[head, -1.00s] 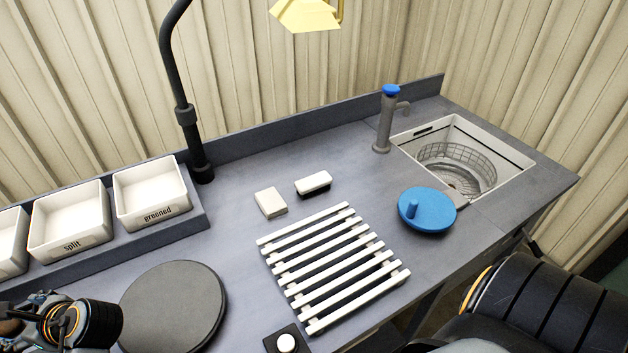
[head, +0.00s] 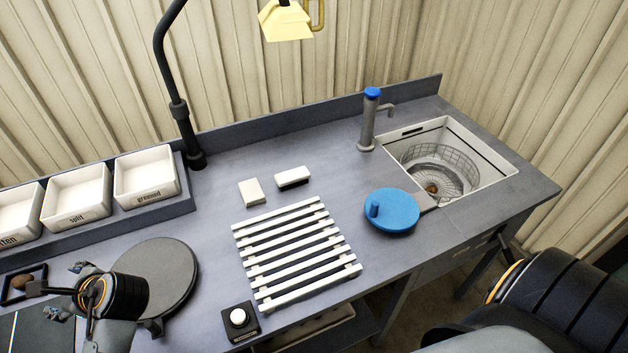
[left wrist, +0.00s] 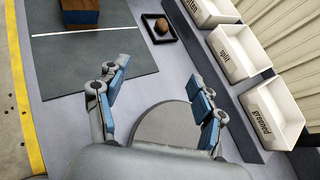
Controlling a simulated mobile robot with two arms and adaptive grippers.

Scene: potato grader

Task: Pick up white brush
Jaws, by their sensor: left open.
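Two small white blocks lie side by side on the grey worktop behind the slatted rack in the head view. The right one has a dark underside and looks like the white brush (head: 292,177). The left one is a plain whitish block (head: 251,193). My left gripper (head: 82,290) is at the lower left in the head view, far from the brush. In the left wrist view the left gripper (left wrist: 162,88) is open with nothing between its fingers. The brush is not in the left wrist view. My right gripper is not in view.
A white slatted rack (head: 295,252) lies in front of the blocks. A blue disc with a knob (head: 392,213), a sink (head: 490,176) and a tap (head: 367,125) are to the right. White bins (head: 147,176) and a round grey plate (head: 170,270) are left. Bare worktop surrounds the blocks.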

